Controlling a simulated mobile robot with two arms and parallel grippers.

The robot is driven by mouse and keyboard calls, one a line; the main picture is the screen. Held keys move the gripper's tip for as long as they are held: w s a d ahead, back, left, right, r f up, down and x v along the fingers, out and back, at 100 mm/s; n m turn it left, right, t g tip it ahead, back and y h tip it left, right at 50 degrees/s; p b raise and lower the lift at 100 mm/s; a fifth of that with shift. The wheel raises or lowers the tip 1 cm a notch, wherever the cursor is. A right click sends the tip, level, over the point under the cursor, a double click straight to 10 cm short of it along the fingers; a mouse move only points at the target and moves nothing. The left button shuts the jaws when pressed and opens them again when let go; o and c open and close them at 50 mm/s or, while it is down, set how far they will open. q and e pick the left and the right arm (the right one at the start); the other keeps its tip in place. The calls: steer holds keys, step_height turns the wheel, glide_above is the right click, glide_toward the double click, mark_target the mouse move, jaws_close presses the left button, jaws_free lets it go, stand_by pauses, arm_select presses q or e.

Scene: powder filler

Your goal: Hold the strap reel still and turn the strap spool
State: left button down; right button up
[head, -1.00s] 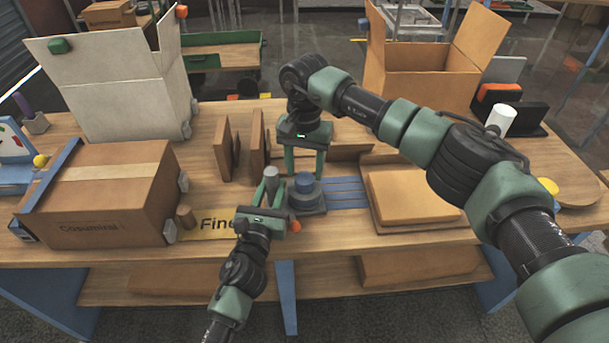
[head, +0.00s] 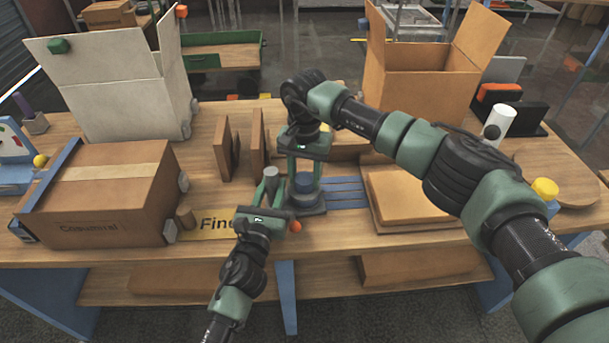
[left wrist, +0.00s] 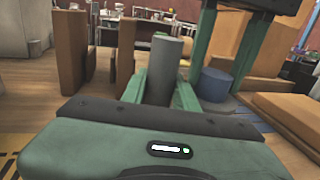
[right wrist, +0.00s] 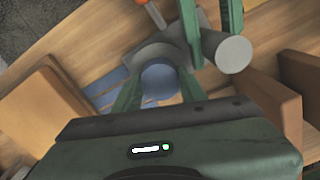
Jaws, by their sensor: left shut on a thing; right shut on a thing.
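The strap reel has a grey base (head: 312,208) with an upright grey post (head: 271,174) at its left. The blue strap spool (head: 305,184) stands on the base. My left gripper (head: 270,196) is shut on the grey post, which also shows between its fingers in the left wrist view (left wrist: 164,65). My right gripper (head: 304,178) reaches down from above and is shut on the blue spool, seen between its fingers in the right wrist view (right wrist: 160,80). The fingers hide parts of the post and spool.
Blue strips (head: 345,190) lie right of the reel, beside stacked tan boards (head: 410,195). Upright brown panels (head: 222,148) stand behind left. A closed carton (head: 105,195) is at the left, an open carton (head: 420,88) behind right.

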steer(key=m, duration=0.7)
steer(key=shift+m, duration=0.3)
steer(key=m, duration=0.3)
steer(key=shift+m, duration=0.3)
steer(key=m, duration=0.4)
steer(key=shift+m, duration=0.3)
steer(key=m, duration=0.3)
steer(key=shift+m, duration=0.3)
steer(key=m, duration=0.9)
steer(key=shift+m, duration=1.5)
